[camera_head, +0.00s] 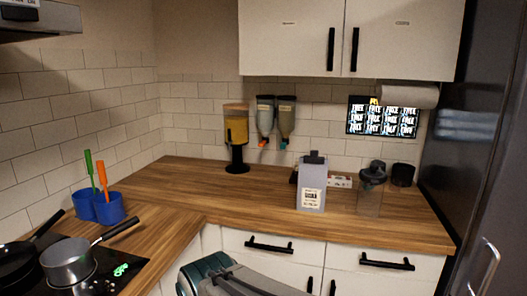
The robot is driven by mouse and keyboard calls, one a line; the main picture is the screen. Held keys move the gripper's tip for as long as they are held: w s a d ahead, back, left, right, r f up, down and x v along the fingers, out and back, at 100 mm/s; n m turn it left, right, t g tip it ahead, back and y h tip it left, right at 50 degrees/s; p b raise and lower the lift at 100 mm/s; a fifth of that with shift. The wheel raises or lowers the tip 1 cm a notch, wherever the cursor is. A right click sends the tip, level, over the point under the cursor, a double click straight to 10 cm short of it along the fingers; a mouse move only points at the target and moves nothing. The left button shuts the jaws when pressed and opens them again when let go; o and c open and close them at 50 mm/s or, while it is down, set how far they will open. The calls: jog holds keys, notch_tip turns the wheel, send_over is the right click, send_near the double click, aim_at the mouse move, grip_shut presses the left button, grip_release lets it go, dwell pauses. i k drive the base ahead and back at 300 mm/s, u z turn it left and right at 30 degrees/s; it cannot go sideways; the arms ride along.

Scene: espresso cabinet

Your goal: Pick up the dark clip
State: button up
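A small dark clip (314,157) sits at the top edge of a pale grey bag or box (312,185) with a white label. The bag stands upright on the wooden counter (260,200), near its front edge and right of the middle. The clip looks dark against the pale tile wall; its finer shape is too small to tell. My gripper's fingers do not show in this view.
A clear container with a dark lid (371,172) stands close right of the bag, with a black canister (402,174) behind. A yellow-filled dispenser (236,137) stands left. White wall cabinets (290,45) hang above.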

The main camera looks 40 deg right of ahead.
aim_at(314, 159)
jog(key=z, duration=0.45)
jog(key=i, duration=0.85)
jog(key=z, duration=0.8)
